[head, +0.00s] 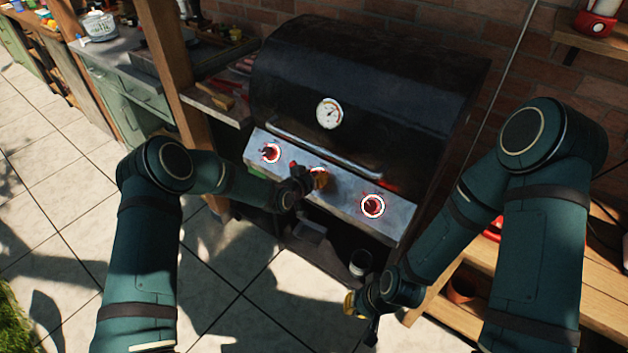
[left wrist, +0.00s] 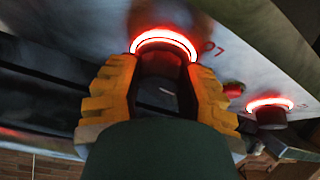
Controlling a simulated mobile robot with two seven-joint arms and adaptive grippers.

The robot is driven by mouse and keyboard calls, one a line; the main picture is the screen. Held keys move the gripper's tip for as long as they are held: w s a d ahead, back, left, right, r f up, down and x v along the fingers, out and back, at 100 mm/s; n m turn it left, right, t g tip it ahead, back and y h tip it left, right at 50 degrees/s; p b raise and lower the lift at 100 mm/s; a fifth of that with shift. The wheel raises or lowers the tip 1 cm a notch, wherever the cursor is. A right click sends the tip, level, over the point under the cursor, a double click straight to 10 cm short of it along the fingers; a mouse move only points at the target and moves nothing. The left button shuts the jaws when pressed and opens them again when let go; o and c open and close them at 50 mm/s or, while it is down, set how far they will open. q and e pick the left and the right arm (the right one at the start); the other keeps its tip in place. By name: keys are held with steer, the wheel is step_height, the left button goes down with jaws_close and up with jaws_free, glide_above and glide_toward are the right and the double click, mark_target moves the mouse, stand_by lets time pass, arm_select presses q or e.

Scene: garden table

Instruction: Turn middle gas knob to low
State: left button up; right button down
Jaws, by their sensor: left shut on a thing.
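The grill's front panel (head: 340,192) carries three knobs with glowing red rings. The middle knob is mostly hidden by my left gripper (head: 316,180) in the head view. In the left wrist view, the yellow fingers of my left gripper (left wrist: 164,95) are shut on the dark middle knob (left wrist: 164,64), one on each side. Its lit ring shows above the fingers, and part of a red "LO" mark is beside it. The knob's exact setting is unclear. My right gripper (head: 358,312) hangs low in front of the grill, away from the panel; its opening is unclear.
The left knob (head: 270,153) and right knob (head: 372,206) flank the middle one. The black lid (head: 365,85) with a dial gauge (head: 329,113) is closed above a long handle. A wooden post (head: 170,60) stands left; wooden shelves (head: 580,275) stand right.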

arm_select(q)
steer(key=n, duration=0.2)
steer(key=n+y+b, duration=0.1)
steer(key=n, duration=0.1)
steer(key=shift+d+y, duration=0.1)
steer(key=shift+y, duration=0.2)
steer(key=n+y, duration=0.1)
steer(key=n, duration=0.1)
steer(key=shift+n+t+b, duration=0.3)
steer(key=shift+b, duration=0.05)
steer(key=n+y, duration=0.1)
steer(key=n, duration=0.1)
steer(key=shift+n, duration=0.4)
steer(key=shift+n+g+y, duration=0.4)
steer(key=shift+n+y, duration=0.2)
steer(key=shift+n, duration=1)
steer(key=o, duration=1.2)
